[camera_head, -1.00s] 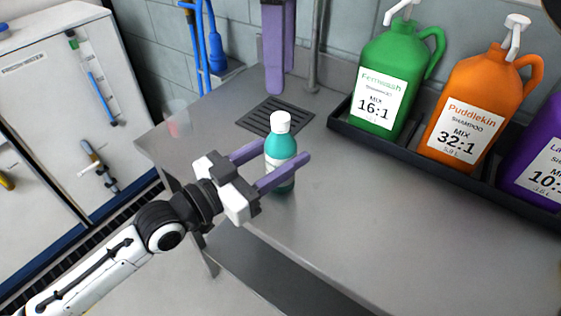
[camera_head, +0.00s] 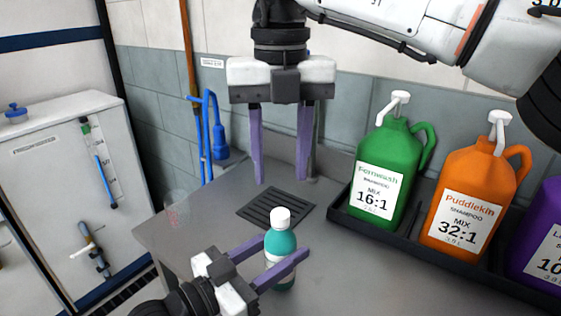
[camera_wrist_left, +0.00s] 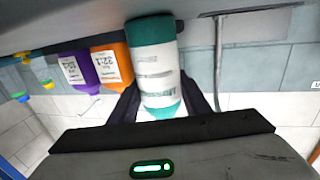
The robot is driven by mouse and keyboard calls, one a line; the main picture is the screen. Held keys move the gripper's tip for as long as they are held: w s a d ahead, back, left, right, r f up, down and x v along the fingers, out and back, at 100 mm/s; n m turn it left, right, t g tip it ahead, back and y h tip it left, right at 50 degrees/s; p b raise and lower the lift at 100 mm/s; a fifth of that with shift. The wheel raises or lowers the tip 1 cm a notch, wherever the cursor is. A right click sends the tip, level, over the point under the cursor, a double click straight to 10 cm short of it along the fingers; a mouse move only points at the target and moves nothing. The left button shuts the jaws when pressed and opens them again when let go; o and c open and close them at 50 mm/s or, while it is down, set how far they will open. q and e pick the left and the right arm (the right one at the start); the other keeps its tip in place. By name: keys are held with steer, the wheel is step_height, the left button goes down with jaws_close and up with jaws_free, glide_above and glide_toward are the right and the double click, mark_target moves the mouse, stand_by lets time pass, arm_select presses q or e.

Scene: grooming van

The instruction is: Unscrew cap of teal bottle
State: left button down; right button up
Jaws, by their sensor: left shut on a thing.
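The teal bottle (camera_head: 282,243) with a white cap (camera_head: 280,218) and a white label stands upright on the steel table. My left gripper (camera_head: 284,246) is shut on the bottle's body, one finger on each side. In the left wrist view the bottle (camera_wrist_left: 158,75) lies between the dark fingers and its cap is not seen. My right gripper (camera_head: 281,180) is above and behind the bottle, pointing down. Its two purple fingers are apart with nothing between them. The cap is below the right fingertips in the picture and looks screwed on.
A dark drain grate (camera_head: 276,207) lies behind the bottle. A black tray (camera_head: 402,247) at the right holds green (camera_head: 390,150), orange (camera_head: 487,175) and purple (camera_head: 546,206) shampoo jugs. The table right of the bottle is clear.

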mark_target(280, 213)
steer(key=m, duration=0.4)
steer(key=shift+m, duration=0.3)
steer(key=m, duration=0.8)
steer(key=shift+m, duration=0.3)
steer(key=m, duration=0.4)
steer(key=shift+m, duration=0.3)
steer(key=shift+f, duration=4)
